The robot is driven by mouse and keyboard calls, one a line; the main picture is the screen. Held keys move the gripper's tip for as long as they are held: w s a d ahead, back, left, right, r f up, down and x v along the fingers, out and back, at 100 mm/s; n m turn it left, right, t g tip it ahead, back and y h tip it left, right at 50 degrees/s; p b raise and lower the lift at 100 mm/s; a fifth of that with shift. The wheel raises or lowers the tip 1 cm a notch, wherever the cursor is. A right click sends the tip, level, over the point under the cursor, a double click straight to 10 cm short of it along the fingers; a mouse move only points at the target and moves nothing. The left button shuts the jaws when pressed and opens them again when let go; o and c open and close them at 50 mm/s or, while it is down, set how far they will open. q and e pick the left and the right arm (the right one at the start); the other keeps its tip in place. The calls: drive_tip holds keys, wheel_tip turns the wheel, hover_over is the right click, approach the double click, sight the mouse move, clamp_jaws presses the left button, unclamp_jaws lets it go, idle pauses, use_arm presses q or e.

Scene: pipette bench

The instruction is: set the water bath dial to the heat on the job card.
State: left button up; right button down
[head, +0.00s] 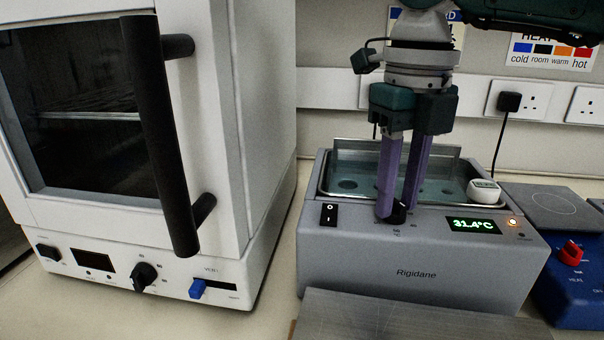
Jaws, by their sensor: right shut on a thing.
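The water bath (420,262) is a grey box marked Rigidane, with a water-filled tank on top. Its green display (474,226) reads 31.4°C, and an orange light glows beside it. My right gripper (396,212) points down with its purple fingers shut on the black dial (398,215) at the front edge of the bath; the fingers hide much of the dial and its setting. The job card (452,32) on the wall is mostly hidden behind my right arm. A heat chart (552,52) shows blue cold, black room, orange warm and red hot. My left gripper is not in view.
A white oven (225,130) with a black door handle (165,135) stands at the left. A blue hotplate (565,285) with a red knob stands close at the right. A grey plate (400,318) lies in front of the bath. Wall sockets (535,98) are behind.

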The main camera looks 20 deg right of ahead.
sight(398, 201)
drive_tip(key=m+p, duration=0.1)
drive_tip(key=m, duration=0.3)
drive_tip(key=shift+m, duration=1.2)
drive_tip(key=c, duration=0.6)
unclamp_jaws()
wheel_tip(398, 201, up, 10)
drive_tip(key=shift+b, duration=0.3)
